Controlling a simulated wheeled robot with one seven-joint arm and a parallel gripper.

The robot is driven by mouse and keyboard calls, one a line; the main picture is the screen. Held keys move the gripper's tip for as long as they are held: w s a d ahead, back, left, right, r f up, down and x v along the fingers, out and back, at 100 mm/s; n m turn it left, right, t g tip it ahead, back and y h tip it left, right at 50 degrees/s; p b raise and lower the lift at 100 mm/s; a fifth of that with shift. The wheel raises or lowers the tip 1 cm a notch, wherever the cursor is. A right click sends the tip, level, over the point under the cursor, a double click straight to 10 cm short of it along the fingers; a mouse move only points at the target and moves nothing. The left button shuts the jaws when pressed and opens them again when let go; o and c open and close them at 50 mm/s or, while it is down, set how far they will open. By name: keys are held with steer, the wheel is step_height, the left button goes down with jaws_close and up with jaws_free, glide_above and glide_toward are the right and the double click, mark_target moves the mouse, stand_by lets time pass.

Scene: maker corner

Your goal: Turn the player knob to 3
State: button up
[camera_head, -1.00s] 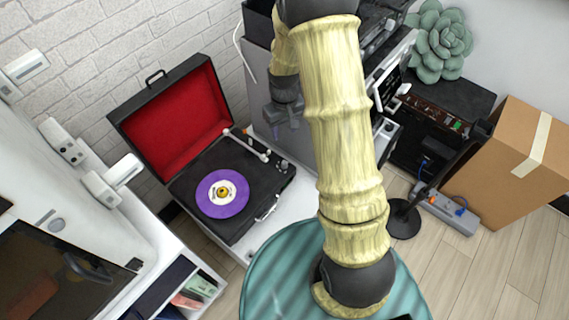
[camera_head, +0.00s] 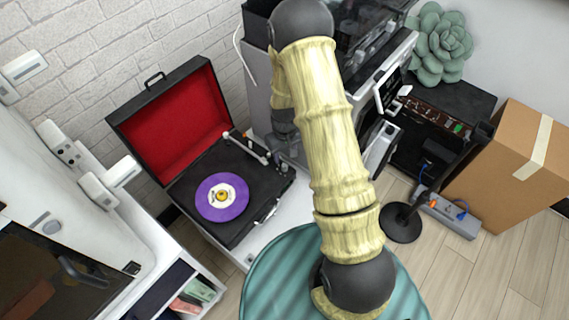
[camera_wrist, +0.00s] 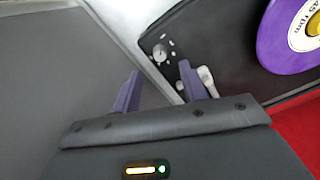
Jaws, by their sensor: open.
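The player is an open black suitcase turntable (camera_head: 240,222) with a red-lined lid and a purple record (camera_head: 222,197). Its knob (camera_wrist: 160,52) is a small round grey control on the black deck, with small marks around it, in the wrist view. I cannot read the knob's setting. My gripper (camera_wrist: 158,68) is open and empty, its two purple fingers apart. In the wrist view the knob shows just beyond the gap between the fingertips, and no contact is visible. In the head view my gripper hangs by the player's right back corner, mostly hidden by my arm.
The tonearm (camera_head: 246,147) lies near the knob side of the deck. A large grey machine (camera_head: 262,85) stands close behind my gripper. The white surface (camera_head: 285,205) right of the player is clear. A cardboard box (camera_head: 510,165) stands far right.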

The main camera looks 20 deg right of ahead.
mark_target(284, 166)
step_height(284, 166, down, 6)
steer(key=shift+f, duration=0.1)
jaws_close()
stand_by(0.4)
